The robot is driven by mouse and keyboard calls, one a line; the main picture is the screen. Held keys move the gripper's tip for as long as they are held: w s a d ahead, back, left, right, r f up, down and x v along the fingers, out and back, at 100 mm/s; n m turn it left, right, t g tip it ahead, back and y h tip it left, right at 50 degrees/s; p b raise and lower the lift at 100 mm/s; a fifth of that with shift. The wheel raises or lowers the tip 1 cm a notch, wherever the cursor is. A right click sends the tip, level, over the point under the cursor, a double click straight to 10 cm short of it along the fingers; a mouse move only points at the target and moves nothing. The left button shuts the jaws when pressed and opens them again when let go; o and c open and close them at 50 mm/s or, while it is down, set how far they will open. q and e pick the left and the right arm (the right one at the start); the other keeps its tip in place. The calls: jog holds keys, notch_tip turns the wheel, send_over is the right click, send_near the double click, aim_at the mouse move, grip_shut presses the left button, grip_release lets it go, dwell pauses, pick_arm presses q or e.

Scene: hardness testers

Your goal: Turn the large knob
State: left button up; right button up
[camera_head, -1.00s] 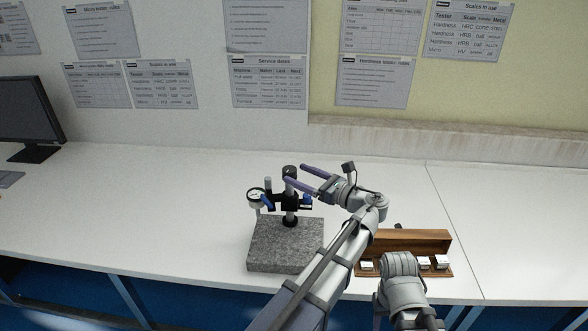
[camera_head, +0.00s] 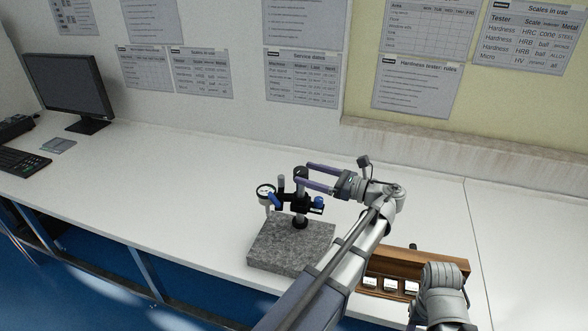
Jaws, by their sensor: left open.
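A dial gauge stand with a granite base (camera_head: 290,247) stands on the white bench, centre of the head view. It has a round dial (camera_head: 265,191), a black clamp with blue knobs (camera_head: 318,203), and a dark cylindrical knob-like top (camera_head: 301,173) on its post. I cannot tell for certain which part is the large knob. My left gripper (camera_head: 303,174) points left at the post top, its jaws open. One finger shows behind the top and one in front; I cannot tell whether they touch it. My right gripper is out of view.
A wooden case (camera_head: 400,264) with several small blocks lies right of the stand, partly behind my arms. A monitor (camera_head: 70,85) and keyboard (camera_head: 22,162) are at the far left. A wall with posters stands behind.

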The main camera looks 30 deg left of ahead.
aim_at(295, 168)
pick_arm(q)
jog(key=a, duration=0.5)
jog(key=shift+s+a, duration=0.2)
jog(key=shift+a, duration=0.1)
grip_shut()
jog(key=shift+s+m+t, duration=0.15)
jog(key=shift+m+t, duration=0.45)
jog(key=shift+t, duration=0.4)
jog(key=shift+w+m+t, duration=0.25)
jog(key=shift+m+t, duration=0.25)
jog(key=shift+t, duration=0.25)
jog(key=shift+w+m+t, duration=0.25)
jog(key=shift+m+t, duration=0.25)
jog(key=shift+t, duration=0.25)
